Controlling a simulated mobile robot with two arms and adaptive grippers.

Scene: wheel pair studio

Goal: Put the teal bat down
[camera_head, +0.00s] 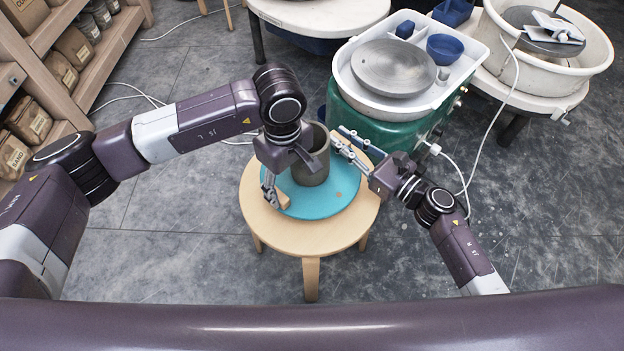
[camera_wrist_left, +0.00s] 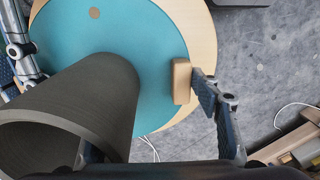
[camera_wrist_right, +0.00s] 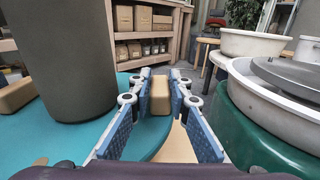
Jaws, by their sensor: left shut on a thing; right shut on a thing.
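The teal bat (camera_head: 322,207) is a round disc over the round wooden stool (camera_head: 310,240). I cannot tell whether it touches the stool top. A grey hollow cylinder (camera_head: 313,165) stands upright on it. Tan blocks sit at its edges. My right gripper (camera_head: 342,147) has its blue pads on both sides of one block (camera_wrist_right: 160,95). My left gripper (camera_head: 271,190) is low at the bat's left edge. In the left wrist view, one finger is against the outer side of the other block (camera_wrist_left: 182,80); the cylinder hides most of the other finger.
A green pottery wheel (camera_head: 385,120) with a white basin stands close behind and right of the stool. Another wheel with a white basin (camera_head: 575,65) is at the far right. Wooden shelves (camera_head: 85,75) with bags stand at the left. The floor in front of the stool is clear.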

